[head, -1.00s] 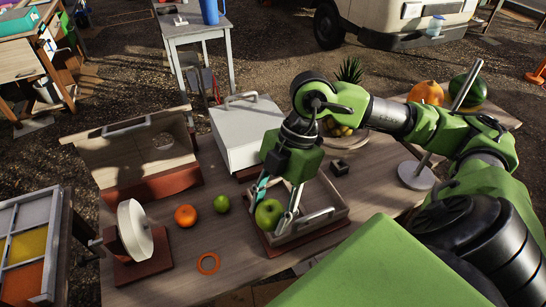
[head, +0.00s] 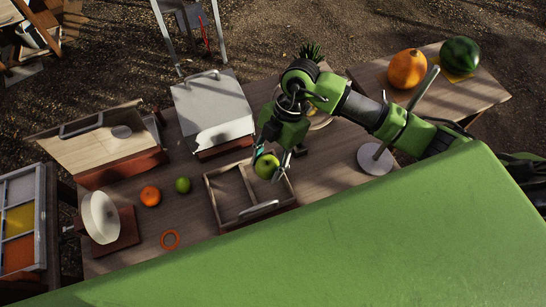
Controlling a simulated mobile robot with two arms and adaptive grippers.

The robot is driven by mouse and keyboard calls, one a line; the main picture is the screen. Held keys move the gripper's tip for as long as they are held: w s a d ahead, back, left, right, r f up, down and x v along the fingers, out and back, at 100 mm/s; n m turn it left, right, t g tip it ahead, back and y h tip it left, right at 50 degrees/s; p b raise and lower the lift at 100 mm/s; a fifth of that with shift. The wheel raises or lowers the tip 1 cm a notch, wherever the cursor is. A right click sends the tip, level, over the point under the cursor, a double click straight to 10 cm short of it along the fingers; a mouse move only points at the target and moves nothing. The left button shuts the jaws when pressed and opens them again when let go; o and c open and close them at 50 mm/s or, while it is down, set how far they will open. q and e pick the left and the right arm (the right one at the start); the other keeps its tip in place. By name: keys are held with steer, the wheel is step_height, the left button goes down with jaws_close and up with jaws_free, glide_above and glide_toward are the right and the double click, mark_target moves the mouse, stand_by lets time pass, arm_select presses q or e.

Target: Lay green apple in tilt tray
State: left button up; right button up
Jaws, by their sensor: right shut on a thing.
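The green apple (head: 265,168) is in my right gripper (head: 269,171), whose fingers are shut around it. The gripper and apple are over the far right part of a shallow wooden tray with a metal handle (head: 213,207), which looks like the tilt tray. I cannot tell whether the apple touches the tray. The tray stands on a brown base on the table, and the gripper covers part of its far edge. My left gripper is not in view.
An orange (head: 150,196) and a lime (head: 183,185) lie left of the tray. A white dial stand (head: 101,217), an orange ring (head: 170,239), a grey-white lidded box (head: 212,112) and a wooden hinged box (head: 95,148) surround it. A metal post (head: 376,158) stands right.

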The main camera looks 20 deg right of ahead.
steer(key=shift+a+f+b, duration=0.15)
steer(key=shift+f+b, duration=0.45)
steer(key=shift+f, duration=0.15)
steer(key=shift+f+b, duration=1.35)
steer(key=shift+f, duration=0.55)
steer(key=shift+f+b, duration=0.55)
steer(key=shift+f, duration=0.4)
steer(key=o, duration=1.3)
